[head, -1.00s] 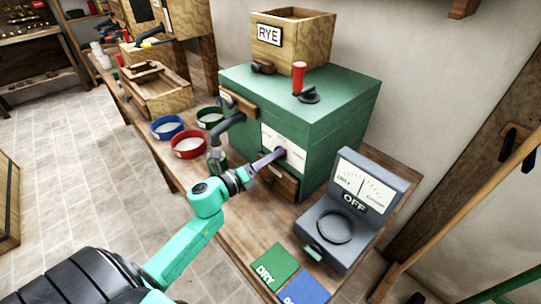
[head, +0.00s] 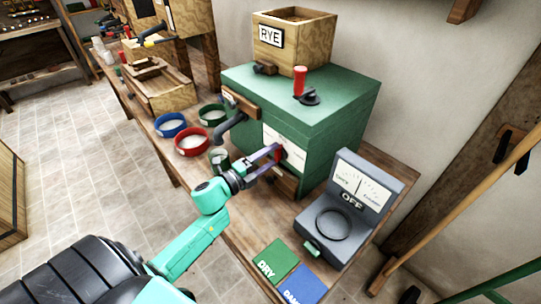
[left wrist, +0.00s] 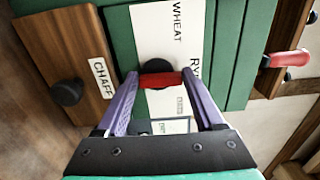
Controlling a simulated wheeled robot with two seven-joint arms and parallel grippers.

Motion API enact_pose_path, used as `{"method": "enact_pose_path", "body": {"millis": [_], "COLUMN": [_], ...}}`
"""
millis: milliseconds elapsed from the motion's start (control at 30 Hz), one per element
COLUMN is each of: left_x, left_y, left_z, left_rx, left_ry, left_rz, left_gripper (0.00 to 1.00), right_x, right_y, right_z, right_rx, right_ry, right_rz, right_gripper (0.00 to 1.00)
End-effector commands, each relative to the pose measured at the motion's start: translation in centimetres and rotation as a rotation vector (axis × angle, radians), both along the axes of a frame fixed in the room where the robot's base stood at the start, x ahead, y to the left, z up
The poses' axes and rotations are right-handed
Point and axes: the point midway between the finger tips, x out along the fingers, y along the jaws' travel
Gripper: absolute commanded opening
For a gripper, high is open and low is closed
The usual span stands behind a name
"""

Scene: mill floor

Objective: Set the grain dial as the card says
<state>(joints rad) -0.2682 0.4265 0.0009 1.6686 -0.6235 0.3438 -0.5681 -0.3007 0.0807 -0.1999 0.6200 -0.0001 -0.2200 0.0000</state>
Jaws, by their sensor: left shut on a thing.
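The green mill (head: 325,115) stands on the bench with a white dial plate (head: 271,138) on its front. In the left wrist view the plate (left wrist: 150,40) reads WHEAT, and RY is partly visible beside it. The red dial knob (left wrist: 160,80) lies crosswise between the purple fingers of my left gripper (left wrist: 161,86), which is shut on it. In the head view the left gripper (head: 276,155) is at the mill's front, hiding part of the plate. My right gripper is not in view.
A CHAFF drawer (left wrist: 70,55) is beside the plate. A grey meter (head: 345,210) reading OFF stands right of the mill. Green DRY (head: 272,260) and blue (head: 303,287) mats lie at the front. Blue (head: 170,126) and red (head: 191,142) bowls stand left.

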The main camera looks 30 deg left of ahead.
Motion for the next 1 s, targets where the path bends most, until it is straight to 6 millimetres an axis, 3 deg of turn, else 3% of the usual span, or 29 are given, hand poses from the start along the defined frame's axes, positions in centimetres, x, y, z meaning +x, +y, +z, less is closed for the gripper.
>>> {"method": "enact_pose_path", "body": {"millis": [433,467,533,833,1000], "left_x": [0.0,0.0,0.0,-0.3,-2.7], "left_y": [0.0,0.0,0.0,0.1,0.9], "left_z": [-0.1,-0.2,-0.1,-0.2,-0.4], "left_rx": [-0.012,-0.012,-0.012,-0.012,-0.011], "left_ry": [0.007,0.007,0.006,0.006,0.008], "left_rz": [0.001,0.001,0.001,0.001,0.000], "left_gripper": [0.14,0.74,1.00,1.00,1.00], "right_x": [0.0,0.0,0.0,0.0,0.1], "right_y": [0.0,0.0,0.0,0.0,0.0], "right_z": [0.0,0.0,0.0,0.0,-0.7], "right_rx": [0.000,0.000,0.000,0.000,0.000], "right_ry": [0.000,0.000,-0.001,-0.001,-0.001], "right_rz": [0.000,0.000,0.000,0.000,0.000], "right_gripper": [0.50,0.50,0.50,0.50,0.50]}}
